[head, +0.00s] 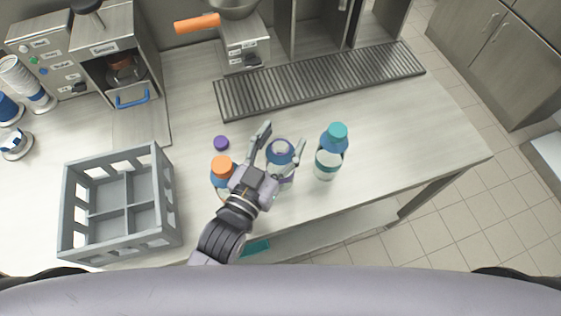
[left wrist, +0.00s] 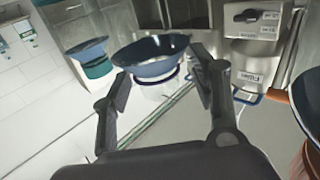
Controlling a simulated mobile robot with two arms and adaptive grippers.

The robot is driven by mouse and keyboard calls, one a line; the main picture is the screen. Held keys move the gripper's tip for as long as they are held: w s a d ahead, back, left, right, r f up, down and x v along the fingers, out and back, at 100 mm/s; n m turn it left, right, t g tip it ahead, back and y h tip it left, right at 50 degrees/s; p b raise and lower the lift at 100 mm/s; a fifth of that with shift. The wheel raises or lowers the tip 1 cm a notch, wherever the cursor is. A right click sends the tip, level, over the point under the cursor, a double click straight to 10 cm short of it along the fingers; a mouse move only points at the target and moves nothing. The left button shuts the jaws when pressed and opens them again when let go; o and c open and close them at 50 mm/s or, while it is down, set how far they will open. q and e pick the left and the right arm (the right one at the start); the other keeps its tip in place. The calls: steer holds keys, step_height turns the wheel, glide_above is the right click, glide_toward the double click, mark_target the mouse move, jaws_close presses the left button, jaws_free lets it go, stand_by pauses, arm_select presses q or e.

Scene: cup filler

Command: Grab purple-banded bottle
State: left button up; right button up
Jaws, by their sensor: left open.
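The purple-banded bottle (head: 281,153) stands uncapped on the counter, with a blue upper part and a purple ring at its neck. In the left wrist view its wide dark-blue top (left wrist: 152,52) lies ahead, with the purple band below. My left gripper (head: 282,138) is open, with one finger on each side of this bottle's upper part. In the left wrist view the fingers (left wrist: 160,68) flank the bottle; I cannot tell whether they touch it. The gripper hides part of the bottle's lower body. My right gripper is not in view.
An orange-capped bottle (head: 222,165) stands close to the left of my gripper and a teal-capped bottle (head: 331,150) to the right. A loose purple cap (head: 221,143) lies behind. A grey divided crate (head: 110,240) is at left. A drip grate (head: 320,80) lies farther back.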

arm_select(q)
steer(key=shift+s, duration=0.1)
steer(key=c, duration=1.1)
